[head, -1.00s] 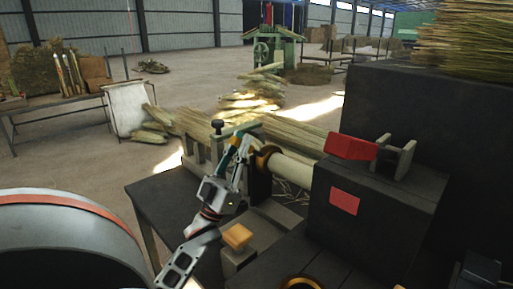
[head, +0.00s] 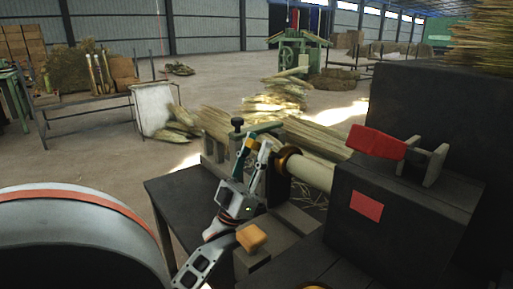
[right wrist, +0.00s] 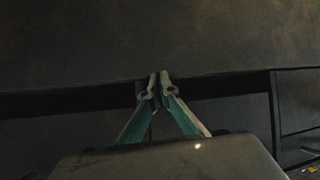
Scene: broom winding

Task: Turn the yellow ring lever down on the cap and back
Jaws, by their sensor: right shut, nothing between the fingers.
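A yellow-orange ring (head: 287,158) sits around the pale round shaft (head: 313,173) of the winding machine. Part of a second yellow ring (head: 316,287) shows at the bottom edge of the head view. I cannot tell which carries the lever. My left gripper (head: 257,139) points up just left of the ring around the shaft. Its fingers look apart; whether they touch the ring is unclear. My right gripper (right wrist: 157,88) is shut and empty in the right wrist view, its tips together in front of a dark surface. No cap can be made out clearly.
A dark machine block (head: 400,225) with a red lever (head: 376,142) stands to the right. A black-knobbed clamp (head: 237,124) stands behind the gripper.

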